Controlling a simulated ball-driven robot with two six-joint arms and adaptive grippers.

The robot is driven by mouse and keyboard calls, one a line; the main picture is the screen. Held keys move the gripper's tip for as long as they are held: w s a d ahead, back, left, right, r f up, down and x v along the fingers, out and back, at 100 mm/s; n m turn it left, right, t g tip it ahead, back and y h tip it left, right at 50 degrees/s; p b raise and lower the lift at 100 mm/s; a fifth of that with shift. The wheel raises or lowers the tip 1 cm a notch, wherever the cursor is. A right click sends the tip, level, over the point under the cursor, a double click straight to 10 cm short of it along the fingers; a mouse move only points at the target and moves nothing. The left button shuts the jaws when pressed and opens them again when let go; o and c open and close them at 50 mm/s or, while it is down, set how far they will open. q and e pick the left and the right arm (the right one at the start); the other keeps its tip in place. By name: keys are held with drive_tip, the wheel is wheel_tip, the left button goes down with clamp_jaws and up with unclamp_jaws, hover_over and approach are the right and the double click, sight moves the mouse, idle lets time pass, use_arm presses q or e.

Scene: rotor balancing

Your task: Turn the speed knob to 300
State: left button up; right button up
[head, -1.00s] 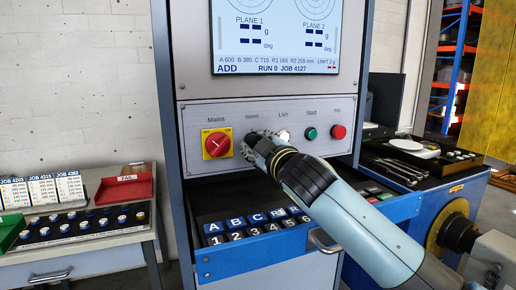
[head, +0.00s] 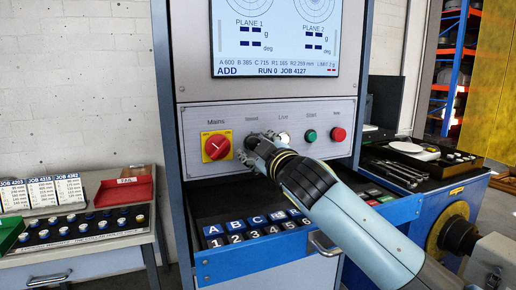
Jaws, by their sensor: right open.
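My right gripper (head: 257,144) is in front of the control panel (head: 340,112), at the knob under the small label that seems to read "Speed". Its jaws are open, and they cover most of that knob, so its pointer and scale are hidden. I cannot tell whether the fingers touch the knob. The red mains switch (head: 216,146) on its yellow plate is just left of the gripper. The screen (head: 275,38) above shows "ADD", "RUN 0" and "JOB 4127". My left gripper is not in view.
A green start button (head: 310,136) and a red button (head: 338,134) sit right of the gripper. An open drawer with lettered and numbered keys (head: 240,232) juts out below. At left, a bench holds a red tray (head: 124,191) and job cards (head: 40,192).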

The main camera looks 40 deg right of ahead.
sight(252, 101)
wheel_tip(252, 101, up, 10)
drive_tip(key=shift+d+f, duration=0.1)
drive_tip(key=shift+f, duration=0.05)
idle(0.3)
